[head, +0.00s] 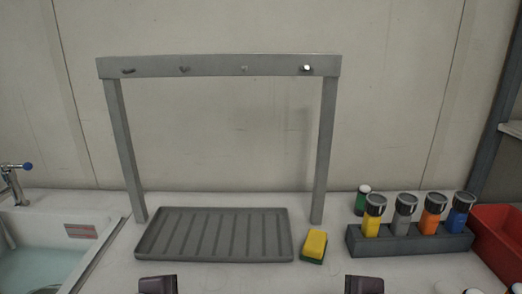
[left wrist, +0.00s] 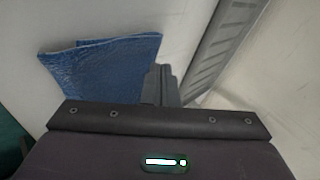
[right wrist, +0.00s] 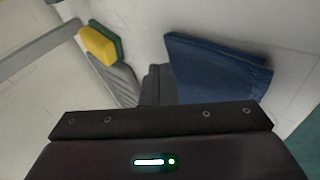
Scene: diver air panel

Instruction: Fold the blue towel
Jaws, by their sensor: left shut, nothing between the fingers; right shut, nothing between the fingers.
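The blue towel (left wrist: 112,65) lies flat on the white counter in the left wrist view, left of my left gripper's fingers (left wrist: 170,88). In the right wrist view the towel (right wrist: 215,70) lies to the right of my right gripper's fingers (right wrist: 157,86). Stacked edges show, so it looks doubled over in layers. Part of it is hidden behind the gripper bodies. Both grippers are shut and empty, and I see neither holding the cloth. In the head view only dark tops of my grippers show at the bottom edge, and the towel is out of frame.
A grey ribbed tray (head: 213,234) lies under a grey hook rack (head: 219,66). A yellow and green sponge (head: 315,245) sits right of the tray. A grey holder (head: 410,243) with several coloured bottles and a red bin (head: 500,232) stand at right. A sink (head: 45,240) is at left.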

